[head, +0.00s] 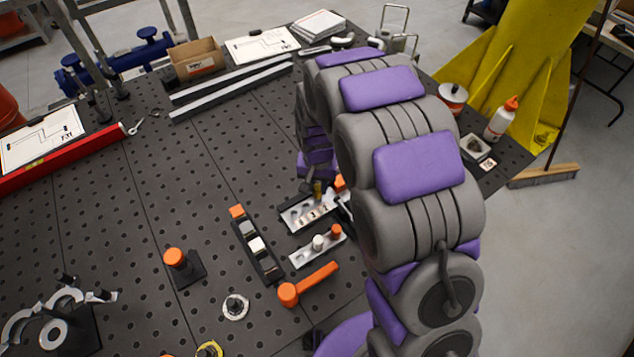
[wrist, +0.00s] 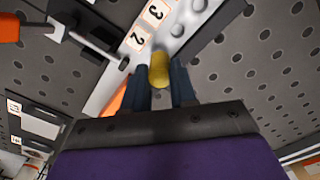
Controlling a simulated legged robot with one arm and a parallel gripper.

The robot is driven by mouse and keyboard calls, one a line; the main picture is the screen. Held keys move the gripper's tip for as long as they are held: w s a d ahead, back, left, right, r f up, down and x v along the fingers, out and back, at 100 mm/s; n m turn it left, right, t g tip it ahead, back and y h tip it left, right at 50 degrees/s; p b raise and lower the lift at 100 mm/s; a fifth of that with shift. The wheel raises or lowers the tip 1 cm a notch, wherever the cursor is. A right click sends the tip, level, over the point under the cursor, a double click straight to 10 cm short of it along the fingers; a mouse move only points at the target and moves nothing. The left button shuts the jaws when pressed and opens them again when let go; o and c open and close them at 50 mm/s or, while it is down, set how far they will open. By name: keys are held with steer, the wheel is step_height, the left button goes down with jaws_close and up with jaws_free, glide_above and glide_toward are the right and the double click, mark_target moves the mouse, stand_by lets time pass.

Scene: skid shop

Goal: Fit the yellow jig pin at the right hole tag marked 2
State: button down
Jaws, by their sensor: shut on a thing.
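The yellow jig pin (wrist: 160,70) is between my gripper's two dark fingers (wrist: 164,84) in the wrist view, and the gripper is shut on it. In the head view the pin (head: 318,188) shows as a small yellow spot at the far edge of the pale jig plate (head: 294,219). The plate carries number tags; the tag marked 2 (wrist: 136,38) lies beside the pin, with the tag marked 3 (wrist: 155,10) farther along. Silver round studs (wrist: 177,30) show on the plate. The pin's lower end is hidden, so I cannot tell whether it is in a hole.
A small plate with a white and an orange peg (head: 318,251), a dark block strip (head: 256,246) and an orange handle (head: 308,284) lie close to the jig plate. An orange-capped post (head: 176,262) stands left. The perforated table (head: 150,205) has free room at left.

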steer(key=shift+f, duration=0.9)
steer(key=c, duration=0.6)
jaws_free()
steer(key=shift+r, duration=0.1)
steer(key=shift+r+p, duration=1.3)
steer(key=shift+r, duration=2.15)
